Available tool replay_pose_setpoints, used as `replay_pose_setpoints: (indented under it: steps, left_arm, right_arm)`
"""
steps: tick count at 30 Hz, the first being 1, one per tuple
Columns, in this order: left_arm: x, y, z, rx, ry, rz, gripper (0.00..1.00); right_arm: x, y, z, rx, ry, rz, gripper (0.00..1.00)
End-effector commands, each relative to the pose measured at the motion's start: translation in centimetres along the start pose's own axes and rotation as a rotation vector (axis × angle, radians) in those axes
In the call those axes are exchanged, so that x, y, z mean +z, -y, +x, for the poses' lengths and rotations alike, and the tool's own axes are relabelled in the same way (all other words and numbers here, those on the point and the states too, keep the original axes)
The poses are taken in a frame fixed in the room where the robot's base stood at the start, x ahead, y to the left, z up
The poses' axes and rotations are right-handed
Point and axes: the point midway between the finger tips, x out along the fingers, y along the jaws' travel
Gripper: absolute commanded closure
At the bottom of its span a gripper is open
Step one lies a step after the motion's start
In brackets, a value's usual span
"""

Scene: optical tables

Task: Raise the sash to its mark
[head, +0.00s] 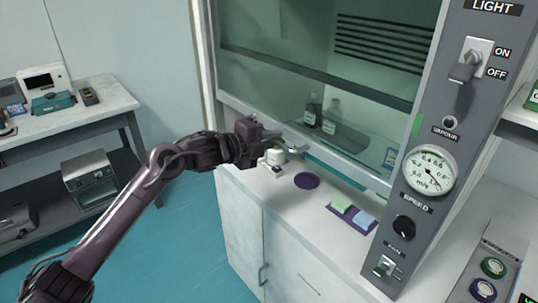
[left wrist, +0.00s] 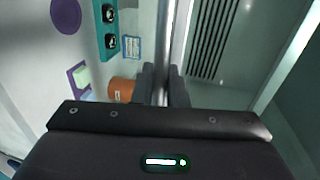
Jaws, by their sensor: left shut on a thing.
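The fume hood's glass sash (head: 262,88) is in the head view, with a pale rail (head: 242,108) along its lower edge. A green mark (head: 417,126) shows on the grey post at the sash's right side. My left gripper (head: 292,147) is at the lower edge of the sash, above the counter. In the left wrist view, its two dark fingers (left wrist: 163,86) stand on either side of a pale bar (left wrist: 164,45), shut on it. The grip point is partly hidden by the gripper body. My right gripper is out of view.
Bottles (head: 312,110) stand behind the glass. On the counter are a white container (head: 275,156), a purple disc (head: 307,181) and a purple tray (head: 338,215) with green and blue pieces. The grey control post (head: 455,85) carries a gauge (head: 429,171) and switches.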

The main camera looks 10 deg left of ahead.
Motion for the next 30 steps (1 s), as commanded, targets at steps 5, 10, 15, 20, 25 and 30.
replay_pose_setpoints:
  steps: [5,10,15,20,25,30]
  left_arm:
    - [0.1,7.7,-1.6,-0.008,0.004,0.005,1.00]
    - [0.0,12.3,-2.5,-0.007,0.002,0.003,1.00]
    - [0.0,15.6,-3.2,-0.006,0.002,0.002,1.00]
    - [0.0,17.3,-3.5,-0.005,0.001,0.001,1.00]
    - [0.0,18.0,-3.7,-0.003,0.001,0.000,1.00]
    - [0.0,18.1,-3.7,-0.003,0.001,0.000,1.00]
  right_arm:
    - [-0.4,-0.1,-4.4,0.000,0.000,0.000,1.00]
    - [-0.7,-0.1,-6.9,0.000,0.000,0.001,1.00]
    - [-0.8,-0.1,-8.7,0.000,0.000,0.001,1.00]
    - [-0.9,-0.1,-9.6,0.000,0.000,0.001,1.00]
    - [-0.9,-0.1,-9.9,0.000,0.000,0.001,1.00]
    - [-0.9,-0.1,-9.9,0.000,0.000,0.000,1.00]
